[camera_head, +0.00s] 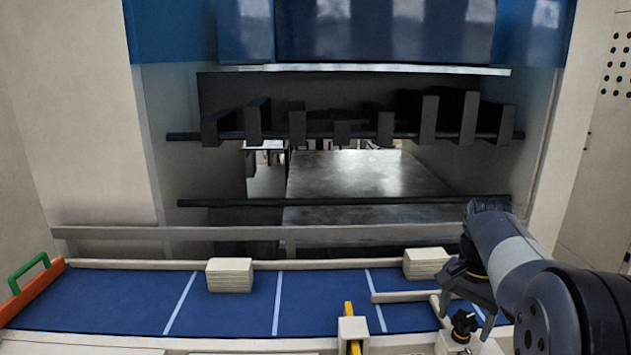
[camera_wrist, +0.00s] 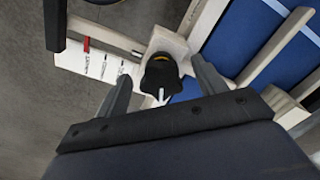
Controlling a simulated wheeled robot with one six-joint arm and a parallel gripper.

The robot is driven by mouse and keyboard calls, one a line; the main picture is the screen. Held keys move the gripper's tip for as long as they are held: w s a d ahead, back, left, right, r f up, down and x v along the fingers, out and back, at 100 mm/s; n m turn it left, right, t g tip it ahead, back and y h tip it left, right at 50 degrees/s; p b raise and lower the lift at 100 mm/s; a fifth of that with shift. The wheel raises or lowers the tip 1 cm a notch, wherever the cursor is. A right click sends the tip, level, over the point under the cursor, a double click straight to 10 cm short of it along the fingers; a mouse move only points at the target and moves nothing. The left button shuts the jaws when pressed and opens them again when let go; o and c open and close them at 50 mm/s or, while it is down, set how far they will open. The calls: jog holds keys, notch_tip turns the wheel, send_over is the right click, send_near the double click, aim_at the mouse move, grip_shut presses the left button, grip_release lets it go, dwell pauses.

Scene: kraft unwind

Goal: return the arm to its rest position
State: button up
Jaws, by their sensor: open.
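My arm reaches in from the lower right in the head view. My gripper (camera_head: 468,298) points down over the right end of the blue conveyor, above a black knob (camera_head: 464,326). In the wrist view, my gripper (camera_wrist: 165,85) has its two fingers spread apart. The black knob (camera_wrist: 161,76) with a white pointer mark shows between the fingers. I cannot tell whether either finger touches it. Nothing is held.
A blue belt (camera_head: 240,302) with pale stripes crosses the front. Two cream stacks sit on it, one left of centre (camera_head: 230,275) and one (camera_head: 425,263) near my arm. A yellow lever (camera_head: 349,311) stands at the front edge. An orange gate (camera_head: 30,292) with a green handle closes the left end.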

jog(key=shift+w+m+b, duration=0.1)
jog(key=shift+m+b, duration=0.9)
jog(key=shift+m, duration=0.9)
